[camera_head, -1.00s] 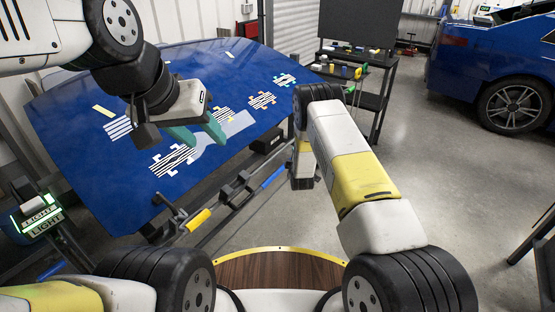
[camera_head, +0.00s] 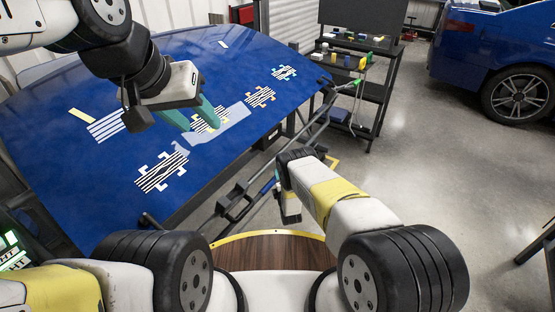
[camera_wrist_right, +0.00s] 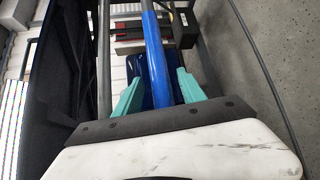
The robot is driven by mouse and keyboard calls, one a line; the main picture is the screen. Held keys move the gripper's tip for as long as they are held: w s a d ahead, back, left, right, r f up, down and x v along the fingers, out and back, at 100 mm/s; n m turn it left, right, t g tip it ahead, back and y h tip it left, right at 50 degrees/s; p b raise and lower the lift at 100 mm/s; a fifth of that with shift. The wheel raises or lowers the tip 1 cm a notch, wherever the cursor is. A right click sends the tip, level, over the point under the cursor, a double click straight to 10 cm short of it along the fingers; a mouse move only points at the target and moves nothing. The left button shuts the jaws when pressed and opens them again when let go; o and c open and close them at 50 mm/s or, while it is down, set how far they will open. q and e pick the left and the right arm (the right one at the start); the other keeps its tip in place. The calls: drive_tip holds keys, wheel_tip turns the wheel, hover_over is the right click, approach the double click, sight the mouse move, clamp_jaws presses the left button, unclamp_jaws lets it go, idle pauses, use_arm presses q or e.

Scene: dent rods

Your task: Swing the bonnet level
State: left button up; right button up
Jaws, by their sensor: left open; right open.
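The bonnet (camera_head: 80,180) is a large blue panel, tilted on a stand, with several striped marker patches and a pale grey-blue patch on it. My left gripper (camera_head: 195,115) is over the middle of the panel with its teal fingers apart; I cannot tell whether they touch it. My right gripper (camera_wrist_right: 158,82) is open in the right wrist view, with a blue bar or grip (camera_wrist_right: 156,50) running between its teal fingers. I cannot tell if it touches them. In the head view my right arm hides most of this gripper. A blue grip (camera_head: 268,185) shows on the stand's near bar.
A black trolley (camera_head: 365,85) with small items stands behind the bonnet's right end. A blue car (camera_head: 490,50) is at the upper right. The grey floor (camera_head: 450,190) between them and me is clear. A lit sign (camera_head: 12,255) stands at the left edge.

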drive_tip(key=shift+x, duration=0.9)
clamp_jaws()
idle(0.9)
